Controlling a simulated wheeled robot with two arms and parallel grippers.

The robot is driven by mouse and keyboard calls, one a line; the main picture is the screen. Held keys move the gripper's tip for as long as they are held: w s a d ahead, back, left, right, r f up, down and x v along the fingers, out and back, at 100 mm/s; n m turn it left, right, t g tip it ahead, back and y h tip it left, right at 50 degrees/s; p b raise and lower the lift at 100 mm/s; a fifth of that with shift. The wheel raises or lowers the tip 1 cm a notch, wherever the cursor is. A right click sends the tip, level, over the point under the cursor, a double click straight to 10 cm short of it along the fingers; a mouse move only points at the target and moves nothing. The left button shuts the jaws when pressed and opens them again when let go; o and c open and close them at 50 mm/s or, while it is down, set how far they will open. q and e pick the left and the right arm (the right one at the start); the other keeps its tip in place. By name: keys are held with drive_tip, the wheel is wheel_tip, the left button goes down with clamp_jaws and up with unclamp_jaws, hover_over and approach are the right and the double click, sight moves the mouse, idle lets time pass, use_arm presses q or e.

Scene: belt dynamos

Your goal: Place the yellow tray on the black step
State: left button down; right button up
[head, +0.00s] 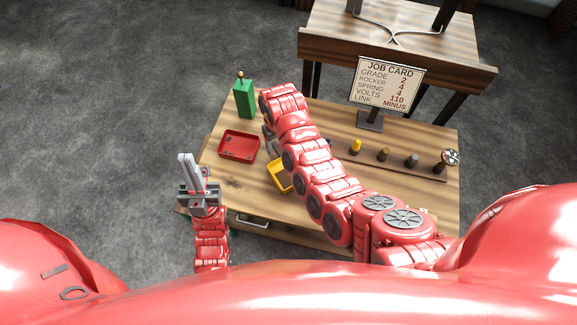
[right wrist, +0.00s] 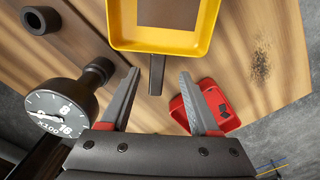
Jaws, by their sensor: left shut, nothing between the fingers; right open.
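The yellow tray (head: 285,187) lies on the wooden table, partly hidden behind my right arm in the head view. In the right wrist view the yellow tray (right wrist: 160,45) is at the top, with a brown patch inside and a dark bar (right wrist: 157,76) at its near edge. My right gripper (right wrist: 160,75) is open, its fingertips on either side of that bar, with no visible grip on it. It is mostly hidden by my arm in the head view. My left gripper (head: 188,160) is shut and empty, left of the table's front corner. I cannot make out the black step.
A red tray (head: 238,146) lies left of the yellow one, also close to the right gripper (right wrist: 223,107). A green box (head: 245,102) stands at the back left. A dial gauge (right wrist: 55,112) is left of the right fingers. A job card (head: 385,84) and several pegs are right.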

sight(280, 152)
drive_tip(key=shift+s+d+f, duration=0.1)
drive_tip(key=shift+f, duration=0.15)
drive_tip(key=f, duration=0.1)
drive_tip(key=f+p, duration=0.1)
drive_tip(key=shift+s+d+f, duration=0.1)
drive_tip(key=shift+d+f, duration=0.1)
drive_tip(key=shift+f, duration=0.2)
drive_tip(key=shift+f+p, duration=0.3)
drive_tip(key=shift+f, duration=0.55)
drive_tip(key=shift+c, duration=0.3)
clamp_jaws()
